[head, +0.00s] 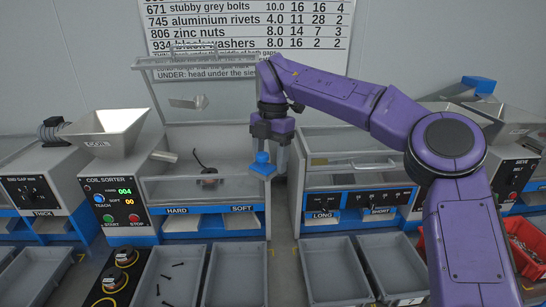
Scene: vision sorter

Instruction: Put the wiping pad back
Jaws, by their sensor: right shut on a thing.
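A small blue wiping pad (262,165) hangs between the fingers of my right gripper (265,155). The gripper points down and is shut on the pad. It is in front of the gap between the coil sorter (121,203) and the machine to its right (358,180), above the sorter's right end. The pad looks clear of the surfaces below it, though the depth is hard to judge. My left gripper is not in view.
Grey bins (232,275) stand in a row along the front, one with several dark bolts. A red crate (527,235) is at the right. The coil sorter's clear lid (205,85) stands raised behind. A metal hopper (106,131) is at the left.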

